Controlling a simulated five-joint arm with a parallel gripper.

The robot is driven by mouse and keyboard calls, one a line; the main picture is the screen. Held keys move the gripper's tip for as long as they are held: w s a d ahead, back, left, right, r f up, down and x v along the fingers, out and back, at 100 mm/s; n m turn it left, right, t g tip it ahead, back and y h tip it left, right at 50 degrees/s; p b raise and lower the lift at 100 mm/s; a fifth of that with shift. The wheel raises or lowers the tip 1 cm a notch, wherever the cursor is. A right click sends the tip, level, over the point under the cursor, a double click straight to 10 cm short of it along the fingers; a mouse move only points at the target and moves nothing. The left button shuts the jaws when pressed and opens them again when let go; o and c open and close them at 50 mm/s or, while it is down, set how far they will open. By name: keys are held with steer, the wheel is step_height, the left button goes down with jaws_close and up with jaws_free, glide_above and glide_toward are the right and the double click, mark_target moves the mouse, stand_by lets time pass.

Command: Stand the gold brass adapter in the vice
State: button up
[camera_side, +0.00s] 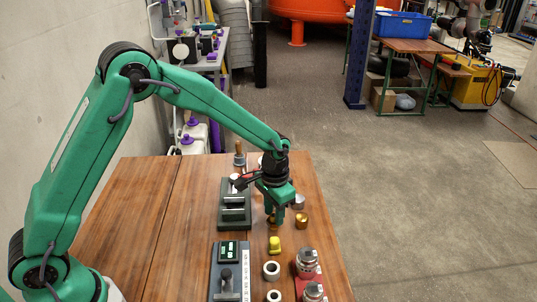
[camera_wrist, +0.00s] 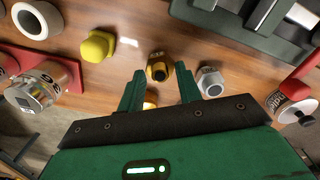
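A gold fitting (camera_wrist: 160,67) with a dark bore stands on the table between and just beyond my fingertips in the wrist view. In the side view it shows (camera_side: 272,219) below my gripper. A second gold piece (camera_side: 301,221) stands to its right. In the wrist view that second piece (camera_wrist: 150,99) is partly hidden by my gripper. I cannot tell for sure which is the brass adapter. My gripper (camera_side: 277,211) points down, and in the wrist view its fingers (camera_wrist: 159,78) are apart with nothing held. The dark green vice (camera_side: 235,217) stands to the left; it also shows in the wrist view (camera_wrist: 253,42).
A yellow piece (camera_side: 274,244) and pale rings (camera_side: 271,270) lie nearer the camera. A silver fitting (camera_wrist: 210,82) is close beside my right finger.

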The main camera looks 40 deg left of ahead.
jaws_close()
steer(key=shift+r, duration=0.75)
steer(key=shift+r, duration=0.4)
steer(key=shift+r, duration=0.5)
steer(key=shift+r, duration=1.15)
steer(key=s+a+r, duration=0.4)
steer(key=a, duration=0.6)
steer(key=shift+s+a+r, duration=0.15)
steer(key=shift+a, duration=0.15)
